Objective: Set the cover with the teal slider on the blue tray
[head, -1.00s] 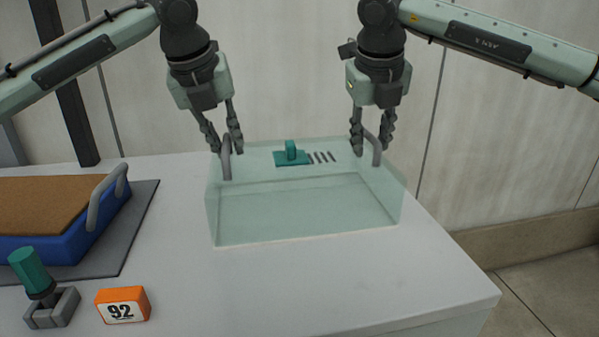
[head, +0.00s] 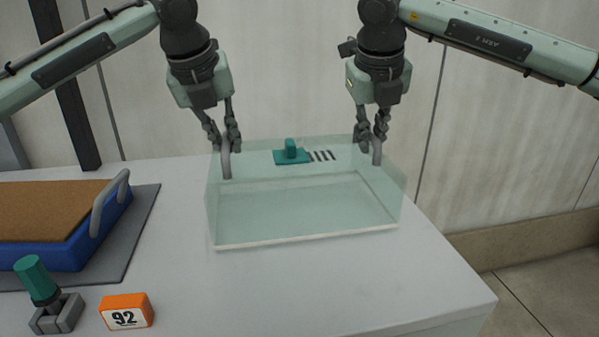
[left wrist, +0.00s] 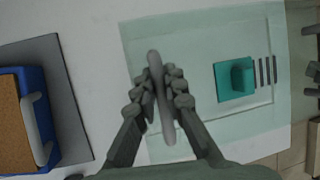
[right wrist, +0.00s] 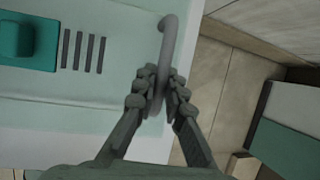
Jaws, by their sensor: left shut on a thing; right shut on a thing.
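The clear cover (head: 300,215) is a see-through box at the middle of the white table, with a teal slider (head: 291,152) and dark slots on its top. My left gripper (head: 229,145) is shut on the cover's left grey handle (left wrist: 160,95). My right gripper (head: 373,140) is shut on its right handle (right wrist: 165,60). The cover's front lower edge shows as a pale strip; a gap under it is hard to judge. The blue tray (head: 60,257) holds a brown slab and stands at the left, partly out of view, with a grey handle (head: 108,200).
The tray stands on a grey mat (head: 140,225). White table (head: 290,290) is clear between mat and cover. The table's right edge is near the cover.

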